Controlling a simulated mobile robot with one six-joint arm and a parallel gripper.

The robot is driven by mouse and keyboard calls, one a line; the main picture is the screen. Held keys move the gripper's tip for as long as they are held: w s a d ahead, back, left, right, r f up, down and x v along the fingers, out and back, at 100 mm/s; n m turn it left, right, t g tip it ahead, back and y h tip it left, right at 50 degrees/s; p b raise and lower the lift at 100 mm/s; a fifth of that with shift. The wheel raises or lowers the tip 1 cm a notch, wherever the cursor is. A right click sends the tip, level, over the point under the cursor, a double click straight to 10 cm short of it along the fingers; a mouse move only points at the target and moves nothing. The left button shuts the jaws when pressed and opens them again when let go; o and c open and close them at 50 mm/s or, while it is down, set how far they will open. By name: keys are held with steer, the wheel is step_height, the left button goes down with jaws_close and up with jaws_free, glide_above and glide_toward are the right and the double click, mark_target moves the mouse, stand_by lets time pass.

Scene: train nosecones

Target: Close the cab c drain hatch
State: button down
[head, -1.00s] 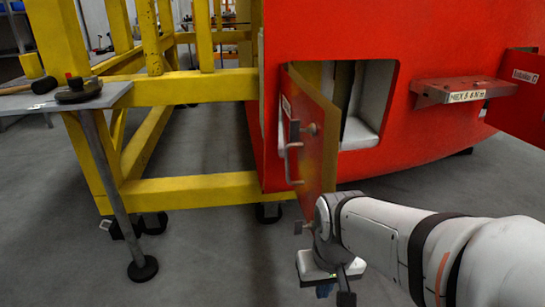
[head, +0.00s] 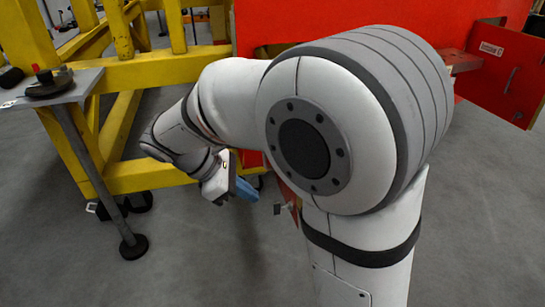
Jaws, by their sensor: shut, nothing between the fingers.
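The hatch with a bar handle, on the left of the red nosecone (head: 330,22), stood open in the earlier head view. Now my arm covers nearly all of it and its opening. A thin orange-red sliver (head: 297,211) below my arm's large joint looks like its lower edge, with a small grey piece beside it. How far open it stands cannot be seen. My gripper (head: 243,190), with a white body and blue part, is left of that sliver, low in front of the yellow frame. It is shut and empty. Whether it touches the hatch cannot be told.
A second red hatch panel (head: 500,75) with a label stands out at the right. Yellow frame beams (head: 150,178) and a grey stand table (head: 55,88) are at the left. The grey floor in front is clear.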

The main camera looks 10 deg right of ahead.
steer(key=w+d+f+n+t+h+b, duration=0.1)
steer(key=d+f+b, duration=0.3)
steer(key=d, duration=0.4)
steer(key=shift+w+d+n, duration=0.3)
steer(key=shift+w+n, duration=0.25)
steer(key=shift+n, duration=0.15)
steer(key=shift+d, duration=0.15)
